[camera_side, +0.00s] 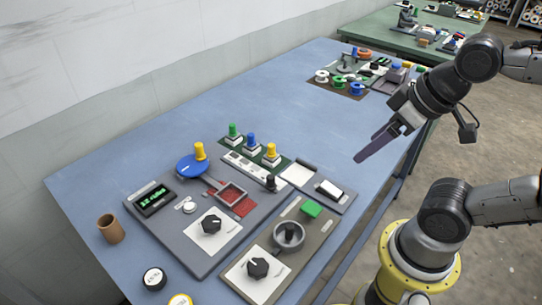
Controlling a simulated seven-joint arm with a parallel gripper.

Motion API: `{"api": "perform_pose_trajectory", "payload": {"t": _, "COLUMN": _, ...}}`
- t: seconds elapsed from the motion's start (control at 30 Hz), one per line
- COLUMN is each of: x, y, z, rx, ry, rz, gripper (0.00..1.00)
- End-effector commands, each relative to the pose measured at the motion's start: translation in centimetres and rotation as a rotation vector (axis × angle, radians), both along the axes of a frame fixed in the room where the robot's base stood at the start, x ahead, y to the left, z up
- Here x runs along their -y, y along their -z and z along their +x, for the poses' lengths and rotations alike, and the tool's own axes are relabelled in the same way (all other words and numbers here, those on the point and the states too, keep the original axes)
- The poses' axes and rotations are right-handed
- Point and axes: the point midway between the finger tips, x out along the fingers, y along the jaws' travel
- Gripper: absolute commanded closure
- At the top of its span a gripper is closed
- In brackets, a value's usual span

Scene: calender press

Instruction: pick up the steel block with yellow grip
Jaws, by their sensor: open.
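The steel block with yellow grip (271,154) stands upright on a dark green tray (282,164) near the middle of the blue table. It is at the right end of a row, beside a block with blue grip (251,142) and a block with green grip (234,134). My gripper (366,152) is above the table, to the right of the yellow-grip block and well apart from it. It is open, with no object visible in it. Its fingers point down and left, and they overlap in this view, so the gap is hard to see.
A grey panel holds a blue disc (192,166) with a yellow knob, a display (151,200) and dials. A second panel has a green button (311,208). A white rocker switch (329,189) lies near the blocks. Spools (340,82) stand at the far end. The table between is clear.

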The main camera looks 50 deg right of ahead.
Motion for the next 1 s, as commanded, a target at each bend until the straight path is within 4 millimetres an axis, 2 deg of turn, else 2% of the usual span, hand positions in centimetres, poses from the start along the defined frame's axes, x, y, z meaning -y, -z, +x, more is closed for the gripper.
{"api": "perform_pose_trajectory", "payload": {"t": 0.37, "x": 0.0, "y": 0.0, "z": 0.0, "rx": 0.000, "ry": 0.010, "rz": 0.005, "gripper": 0.19}}
{"api": "perform_pose_trajectory", "payload": {"t": 0.5, "x": 0.0, "y": 0.0, "z": -0.2, "rx": -0.011, "ry": 0.116, "rz": 0.061, "gripper": 0.19}}
{"api": "perform_pose_trajectory", "payload": {"t": 0.57, "x": 0.0, "y": -0.9, "z": 0.1, "rx": 0.000, "ry": 0.206, "rz": 0.111, "gripper": 0.19}}
{"api": "perform_pose_trajectory", "payload": {"t": 0.67, "x": 0.0, "y": -3.1, "z": 1.7, "rx": 0.001, "ry": 0.401, "rz": 0.215, "gripper": 0.19}}
{"api": "perform_pose_trajectory", "payload": {"t": 0.77, "x": 0.1, "y": -5.1, "z": 4.5, "rx": -0.031, "ry": 0.618, "rz": 0.315, "gripper": 0.19}}
{"api": "perform_pose_trajectory", "payload": {"t": 0.9, "x": 0.4, "y": -6.6, "z": 9.8, "rx": -0.103, "ry": 0.932, "rz": 0.426, "gripper": 0.19}}
{"api": "perform_pose_trajectory", "payload": {"t": 1.0, "x": 0.7, "y": -6.5, "z": 13.7, "rx": -0.152, "ry": 1.124, "rz": 0.472, "gripper": 0.19}}
